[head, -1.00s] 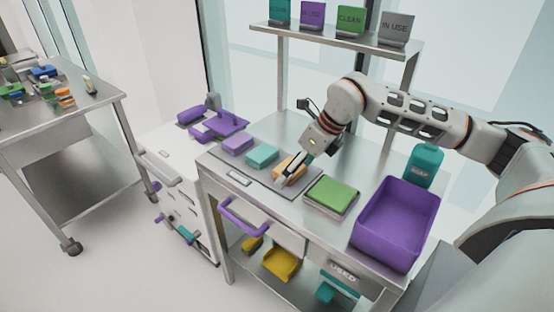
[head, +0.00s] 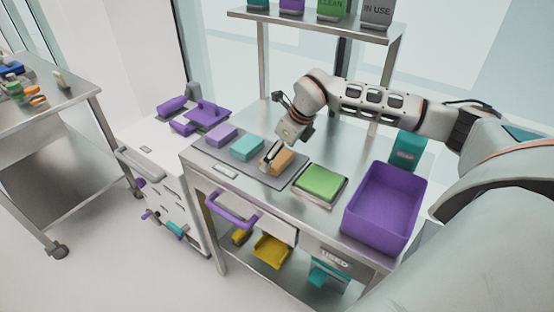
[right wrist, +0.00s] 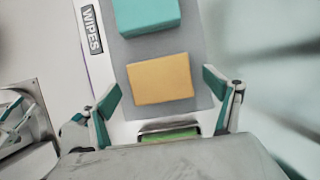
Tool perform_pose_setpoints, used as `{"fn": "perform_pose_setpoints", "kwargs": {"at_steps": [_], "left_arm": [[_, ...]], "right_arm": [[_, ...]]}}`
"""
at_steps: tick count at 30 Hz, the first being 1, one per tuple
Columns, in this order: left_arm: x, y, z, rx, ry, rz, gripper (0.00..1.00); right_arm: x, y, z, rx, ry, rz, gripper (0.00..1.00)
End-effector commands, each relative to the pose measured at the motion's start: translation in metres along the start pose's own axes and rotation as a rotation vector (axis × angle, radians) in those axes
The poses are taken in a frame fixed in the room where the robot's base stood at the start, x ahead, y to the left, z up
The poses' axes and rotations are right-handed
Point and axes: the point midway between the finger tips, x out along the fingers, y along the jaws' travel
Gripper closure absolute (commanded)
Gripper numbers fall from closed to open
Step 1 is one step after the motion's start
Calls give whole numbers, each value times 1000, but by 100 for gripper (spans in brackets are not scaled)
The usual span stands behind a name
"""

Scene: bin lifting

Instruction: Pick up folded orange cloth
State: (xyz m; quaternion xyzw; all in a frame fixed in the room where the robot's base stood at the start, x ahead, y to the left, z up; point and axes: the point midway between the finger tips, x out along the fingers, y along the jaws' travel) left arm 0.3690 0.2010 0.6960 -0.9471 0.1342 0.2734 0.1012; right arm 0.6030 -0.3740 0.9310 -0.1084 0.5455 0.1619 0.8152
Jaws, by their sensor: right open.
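The folded orange cloth (head: 282,163) lies on a grey mat (head: 214,166) on the steel cart, in a row after a purple cloth (head: 221,135) and a teal cloth (head: 246,149). In the right wrist view the orange cloth (right wrist: 160,78) lies flat just beyond the fingertips. My right gripper (head: 270,158) is over the orange cloth in the head view. In the right wrist view its fingers (right wrist: 168,88) are spread wide with nothing between them. My left gripper is not in view.
A green cloth on a tray (head: 320,182) and a purple bin (head: 385,209) stand to the right on the cart. A shelf (head: 318,28) with signs rises at the back.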

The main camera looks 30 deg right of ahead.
Motion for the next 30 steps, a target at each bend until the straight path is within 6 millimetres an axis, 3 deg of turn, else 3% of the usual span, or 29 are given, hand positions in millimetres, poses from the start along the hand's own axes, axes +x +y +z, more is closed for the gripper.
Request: {"fn": "perform_pose_setpoints", "kwargs": {"at_steps": [5,10,23,30], "left_arm": [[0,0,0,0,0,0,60],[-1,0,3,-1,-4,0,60],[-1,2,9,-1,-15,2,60],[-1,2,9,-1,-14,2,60]], "right_arm": [[0,0,0,0,-1,0,11],[0,0,0,0,-1,0,50],[-4,0,2,-1,-2,0,51],[-29,0,13,0,-5,-1,51]]}}
